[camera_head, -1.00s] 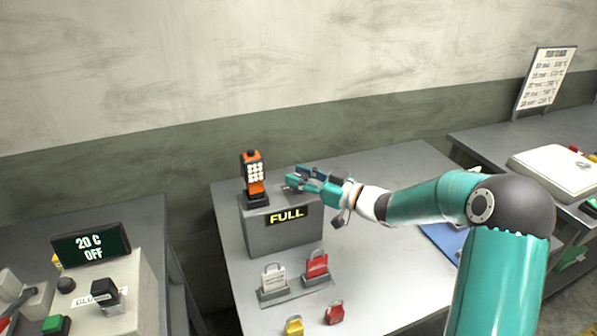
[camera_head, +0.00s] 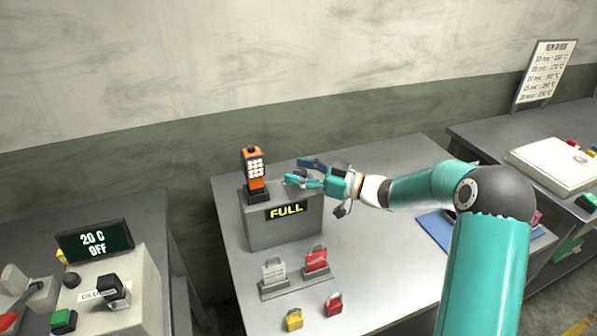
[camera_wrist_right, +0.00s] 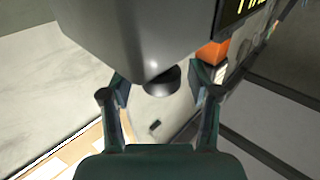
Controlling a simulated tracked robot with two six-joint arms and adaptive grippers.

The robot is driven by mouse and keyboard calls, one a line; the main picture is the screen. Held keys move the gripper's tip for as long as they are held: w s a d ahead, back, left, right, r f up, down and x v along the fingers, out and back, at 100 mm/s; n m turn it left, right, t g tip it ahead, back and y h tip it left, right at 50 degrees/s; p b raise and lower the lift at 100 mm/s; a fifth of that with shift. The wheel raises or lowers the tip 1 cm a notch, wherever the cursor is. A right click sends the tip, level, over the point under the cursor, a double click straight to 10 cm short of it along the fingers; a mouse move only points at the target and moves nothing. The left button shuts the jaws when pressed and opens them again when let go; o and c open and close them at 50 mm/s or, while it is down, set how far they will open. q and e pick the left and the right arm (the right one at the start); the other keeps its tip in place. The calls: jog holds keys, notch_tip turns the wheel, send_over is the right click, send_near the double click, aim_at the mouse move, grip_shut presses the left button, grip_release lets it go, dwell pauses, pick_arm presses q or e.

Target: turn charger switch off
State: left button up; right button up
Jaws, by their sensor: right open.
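The charger (camera_head: 283,232) is a grey box on the middle table, with a black panel reading FULL in yellow. An orange handset (camera_head: 253,170) with light keys stands upright in a dark cradle on its top left. My right gripper (camera_head: 293,170) is over the charger's top, just right of the handset, fingers spread and empty. In the right wrist view, my right gripper (camera_wrist_right: 158,77) has a dark round piece (camera_wrist_right: 162,82) between its fingers, below a large grey form; I cannot tell if this is the switch. Part of the handset (camera_wrist_right: 212,52) also shows there. My left gripper is out of view.
A white padlock (camera_head: 273,272) and a red padlock (camera_head: 316,261) stand on holders before the charger. Loose yellow (camera_head: 293,319) and red (camera_head: 334,305) padlocks lie nearer. A control box (camera_head: 110,300) with a 20 C OFF display (camera_head: 93,242) is at left.

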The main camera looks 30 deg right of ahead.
jog(key=shift+s, duration=0.1)
jog(key=v, duration=1.2)
jog(key=shift+f, duration=0.1)
